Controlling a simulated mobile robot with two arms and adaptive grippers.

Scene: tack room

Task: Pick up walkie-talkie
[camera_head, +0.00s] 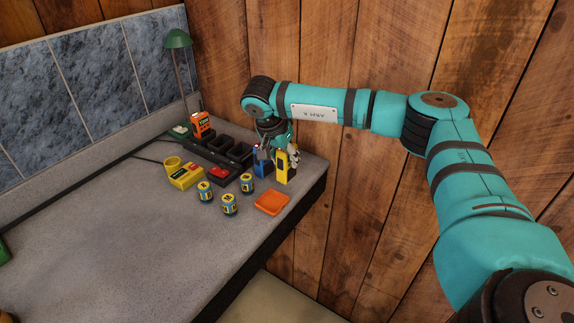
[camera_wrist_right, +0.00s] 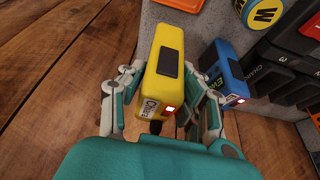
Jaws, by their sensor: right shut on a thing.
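A yellow walkie-talkie (camera_head: 281,172) with a dark panel is upright at the right end of the counter. In the right wrist view the yellow walkie-talkie (camera_wrist_right: 160,90) is between the two fingers of my right gripper (camera_wrist_right: 166,84), which is shut on it. In the head view my right gripper (camera_head: 277,148) reaches down over it. I cannot tell whether its base touches the counter. A blue walkie-talkie (camera_head: 261,166) stands close to its left, also in the wrist view (camera_wrist_right: 228,72). An orange walkie-talkie (camera_head: 201,125) stands farther back. My left gripper is out of view.
A dark charger rack (camera_head: 218,146) lies behind on the grey counter (camera_head: 120,220). Several blue-and-yellow cans (camera_head: 229,205), an orange tray (camera_head: 272,203) and a yellow box (camera_head: 185,176) stand nearby. A wooden wall rises to the right.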

